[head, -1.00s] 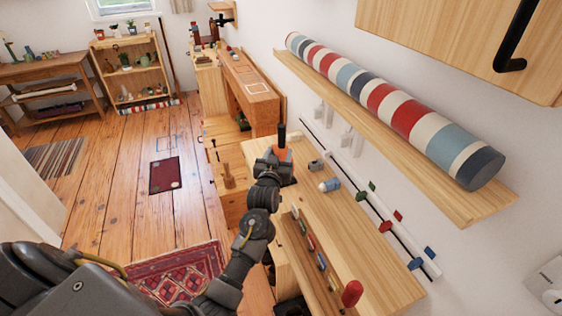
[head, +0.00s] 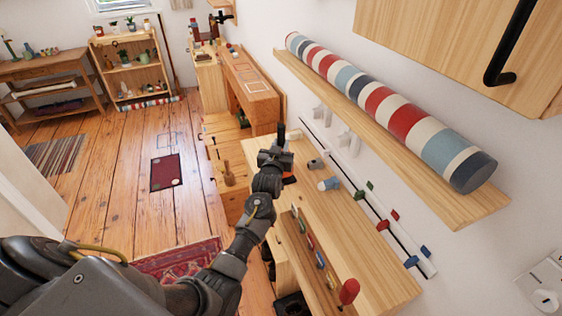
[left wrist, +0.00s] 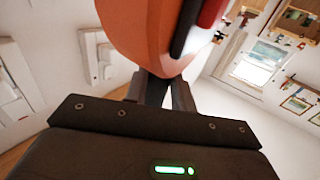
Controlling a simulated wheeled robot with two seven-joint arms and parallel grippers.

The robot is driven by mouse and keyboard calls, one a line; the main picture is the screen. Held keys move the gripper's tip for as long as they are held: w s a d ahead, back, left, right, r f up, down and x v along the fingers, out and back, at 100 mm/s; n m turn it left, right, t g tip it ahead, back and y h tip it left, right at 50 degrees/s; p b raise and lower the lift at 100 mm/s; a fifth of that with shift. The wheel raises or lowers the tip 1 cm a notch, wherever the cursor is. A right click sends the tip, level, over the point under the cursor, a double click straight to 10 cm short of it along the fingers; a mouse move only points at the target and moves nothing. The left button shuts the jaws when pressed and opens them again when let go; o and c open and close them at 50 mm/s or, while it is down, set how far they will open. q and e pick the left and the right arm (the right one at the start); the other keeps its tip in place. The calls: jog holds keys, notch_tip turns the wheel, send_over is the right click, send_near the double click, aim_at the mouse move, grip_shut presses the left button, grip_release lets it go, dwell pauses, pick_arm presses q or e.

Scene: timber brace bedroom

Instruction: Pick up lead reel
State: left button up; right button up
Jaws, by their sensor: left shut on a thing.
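The lead reel (left wrist: 138,28) is a large orange disc with a black bar and a red part beside it. It fills the upper middle of the left wrist view. My left gripper (left wrist: 158,88) is shut on its lower edge. In the head view my left gripper (head: 276,158) is over the far end of the wooden bench, and the reel's black upright part (head: 281,133) shows just beyond it. Most of the reel is hidden there behind the gripper. My right gripper is not in view.
The bench (head: 315,222) carries a light-blue and white cylinder (head: 329,184) and a small grey piece (head: 315,164). A red-handled tool (head: 349,291) stands at its near edge. A wall shelf (head: 440,190) with a striped roll (head: 400,113) overhangs the right side.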

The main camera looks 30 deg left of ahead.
pick_arm(q)
grip_shut()
dwell(0.8)
jog(key=shift+r, duration=0.1)
